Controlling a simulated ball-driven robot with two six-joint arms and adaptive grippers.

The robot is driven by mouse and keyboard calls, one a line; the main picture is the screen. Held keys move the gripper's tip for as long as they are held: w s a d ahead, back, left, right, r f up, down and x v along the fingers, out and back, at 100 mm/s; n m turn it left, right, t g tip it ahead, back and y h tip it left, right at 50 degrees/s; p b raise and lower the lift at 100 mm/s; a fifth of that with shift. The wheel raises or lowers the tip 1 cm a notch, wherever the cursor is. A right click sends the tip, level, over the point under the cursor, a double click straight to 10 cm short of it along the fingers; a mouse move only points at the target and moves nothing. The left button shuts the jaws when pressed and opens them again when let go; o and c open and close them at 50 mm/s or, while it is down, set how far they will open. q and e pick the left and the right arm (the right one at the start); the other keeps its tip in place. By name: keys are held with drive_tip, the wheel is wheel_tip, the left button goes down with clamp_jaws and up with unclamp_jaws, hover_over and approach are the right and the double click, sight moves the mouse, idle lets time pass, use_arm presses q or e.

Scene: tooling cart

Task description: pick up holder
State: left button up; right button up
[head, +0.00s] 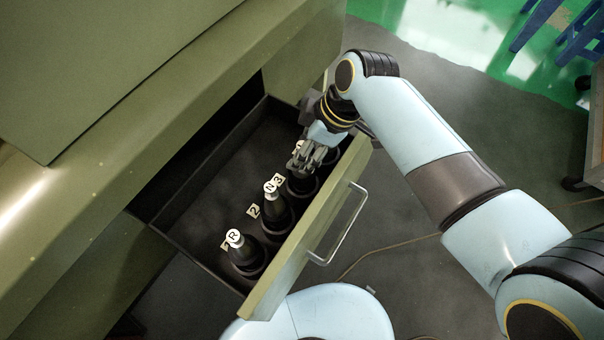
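Dark tool holders stand in a row in an open drawer (185,218) of the cart. The nearest holder (243,252) has a round white top marked R. The middle holder (275,210) has a white top marked N. A further holder (303,184) stands beyond them, its top hidden by my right gripper (303,163). The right gripper's fingers point down at the top of this further holder. Whether they are shut on it or only around it cannot be told. My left gripper is out of view.
Small number tags, such as 2 (254,211) and 3 (278,180), sit beside the holders. The drawer front (308,232) with its metal handle (341,232) lies close to the row. The drawer's left part is empty. The cart body (120,110) rises at left.

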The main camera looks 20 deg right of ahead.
drive_tip(key=shift+w+a+f, duration=0.15)
drive_tip(key=shift+a+f, duration=0.1)
drive_tip(key=shift+f, duration=0.3)
clamp_jaws()
drive_tip(key=shift+r, duration=0.1)
